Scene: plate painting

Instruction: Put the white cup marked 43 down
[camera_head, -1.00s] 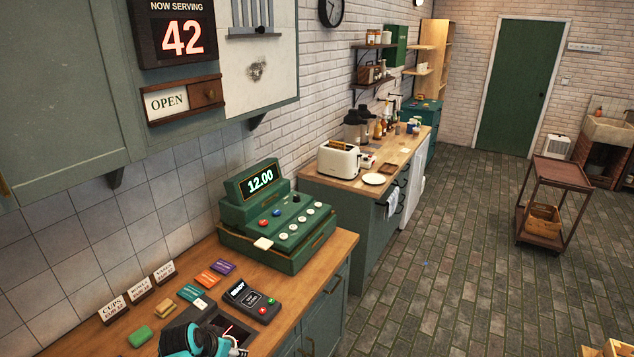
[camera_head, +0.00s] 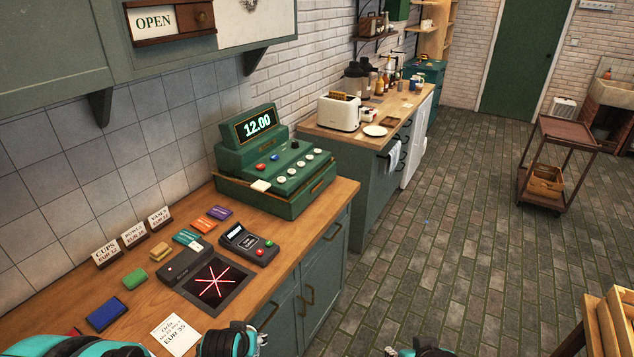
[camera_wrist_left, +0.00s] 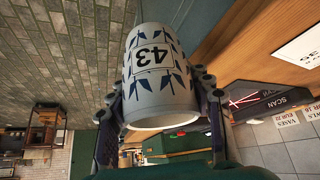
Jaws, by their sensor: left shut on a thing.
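The white cup marked 43 (camera_wrist_left: 158,75), with blue leaf patterns, fills the middle of the left wrist view. My left gripper (camera_wrist_left: 160,92) is shut on it, one finger on each side. The wrist picture is inverted, with the number upside down and the open rim low in the frame. In the head view my left gripper (camera_head: 230,340) is at the bottom edge, by the counter's front edge; the cup is out of sight there. A piece of my right arm's end shows at the bottom edge; its jaws are hidden.
The wooden counter (camera_head: 150,290) holds a dark scan pad with red lines (camera_head: 214,282), a card terminal (camera_head: 248,243), a green cash register (camera_head: 275,160), a blue block (camera_head: 106,314) and a paper slip (camera_head: 174,333). Floor lies right of the counter. A wooden crate (camera_head: 612,322) is at lower right.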

